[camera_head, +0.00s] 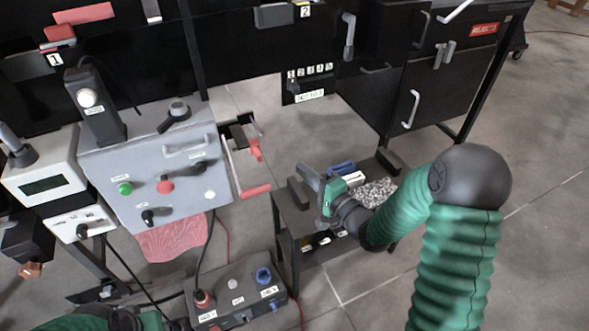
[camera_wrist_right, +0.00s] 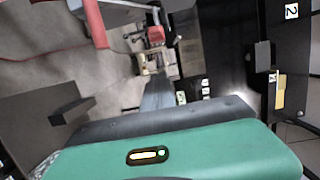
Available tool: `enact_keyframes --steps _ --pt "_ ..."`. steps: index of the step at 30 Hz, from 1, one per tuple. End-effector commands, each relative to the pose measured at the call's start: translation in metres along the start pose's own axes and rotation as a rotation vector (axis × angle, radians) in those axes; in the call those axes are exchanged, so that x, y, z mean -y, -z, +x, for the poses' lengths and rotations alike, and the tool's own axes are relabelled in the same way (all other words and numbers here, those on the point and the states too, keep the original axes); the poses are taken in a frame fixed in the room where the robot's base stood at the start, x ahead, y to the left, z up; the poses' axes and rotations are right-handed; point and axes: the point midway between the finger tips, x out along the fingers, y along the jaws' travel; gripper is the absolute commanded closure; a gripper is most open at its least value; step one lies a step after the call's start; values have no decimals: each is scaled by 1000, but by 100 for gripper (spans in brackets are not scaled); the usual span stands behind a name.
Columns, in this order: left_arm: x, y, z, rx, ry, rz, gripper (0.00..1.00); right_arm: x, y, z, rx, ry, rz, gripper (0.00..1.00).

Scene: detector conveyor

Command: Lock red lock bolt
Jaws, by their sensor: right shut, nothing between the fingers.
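A small red piece (camera_head: 254,149), which looks like the red lock bolt, sits on the dark metal frame right of the grey control box; it also shows as a red block in the right wrist view (camera_wrist_right: 156,35). A crank bar with a red handle (camera_head: 255,191) hangs just below it. My right gripper (camera_head: 311,178) is to the right of the red piece and apart from it. Its fingers (camera_wrist_right: 158,92) are shut, empty, and point toward the red piece in the wrist view. Part of my left arm shows at the bottom left; its gripper is out of view.
The grey control box (camera_head: 140,165) with knobs and buttons stands at left. A dark low table (camera_head: 291,218) lies under my right gripper, with a blue item (camera_head: 341,168) and a speckled block (camera_head: 377,192) on it. Black cabinets (camera_head: 410,75) stand behind. A box with cables (camera_head: 237,293) is at the bottom.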

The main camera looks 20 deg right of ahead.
Motion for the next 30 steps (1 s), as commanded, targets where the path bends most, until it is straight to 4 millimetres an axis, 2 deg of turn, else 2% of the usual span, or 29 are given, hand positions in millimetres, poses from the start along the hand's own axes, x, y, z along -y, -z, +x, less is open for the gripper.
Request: enact_keyframes --steps 11,12,18,30 --pt "0 -4 19 0 0 0 64 -2 -2 82 2 2 -1 100" --pt "0 -5 21 0 0 0 64 -3 -12 83 6 0 1 100" --pt "0 -6 26 0 0 0 64 -1 -36 87 2 1 0 100" --pt "0 -6 26 0 0 0 64 0 -40 88 0 0 0 100"
